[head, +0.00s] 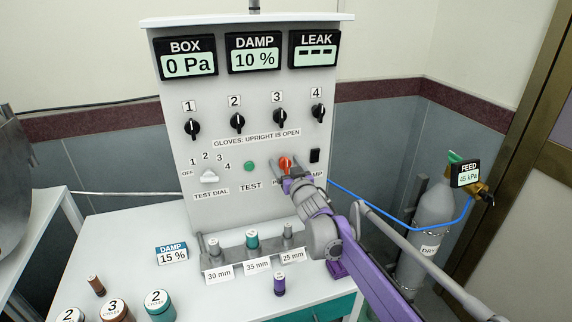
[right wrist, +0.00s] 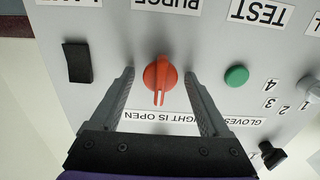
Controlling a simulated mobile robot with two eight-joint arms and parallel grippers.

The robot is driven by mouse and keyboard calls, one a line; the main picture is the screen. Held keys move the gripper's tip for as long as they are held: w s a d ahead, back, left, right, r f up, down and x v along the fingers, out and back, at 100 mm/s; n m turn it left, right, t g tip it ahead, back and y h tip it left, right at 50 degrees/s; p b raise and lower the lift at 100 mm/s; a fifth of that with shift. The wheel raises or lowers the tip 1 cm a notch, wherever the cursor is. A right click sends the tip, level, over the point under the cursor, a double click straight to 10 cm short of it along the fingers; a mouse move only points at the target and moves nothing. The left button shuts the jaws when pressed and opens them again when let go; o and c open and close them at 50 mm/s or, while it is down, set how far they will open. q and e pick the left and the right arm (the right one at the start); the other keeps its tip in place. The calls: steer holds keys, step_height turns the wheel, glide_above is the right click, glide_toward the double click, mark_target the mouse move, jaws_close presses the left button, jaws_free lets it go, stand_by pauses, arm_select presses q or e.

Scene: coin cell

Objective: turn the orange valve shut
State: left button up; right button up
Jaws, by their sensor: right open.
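The orange valve (head: 286,163) is a small round knob with a raised ridge, low on the right half of the grey upright panel (head: 215,185). In the right wrist view, which shows the panel upside down, the orange valve (right wrist: 158,74) is in the middle, its ridge pointing down the picture, toward the panel's top. My right gripper (head: 291,172) is in front of it. In the right wrist view its open fingers (right wrist: 160,80) stand on either side of the knob, with a gap on both sides. The label below the valve is partly hidden in the head view. My left gripper is not in view.
A green test button (head: 249,166) and a black switch (head: 315,156) flank the valve. Several black glove knobs (head: 238,122) sit above. Displays read BOX 0 Pa, DAMP 10 % and LEAK dashes. A gas cylinder (head: 434,215) stands at the right; its FEED gauge (head: 467,174) reads 45 kPa.

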steer(key=shift+c, duration=0.2)
jaws_close()
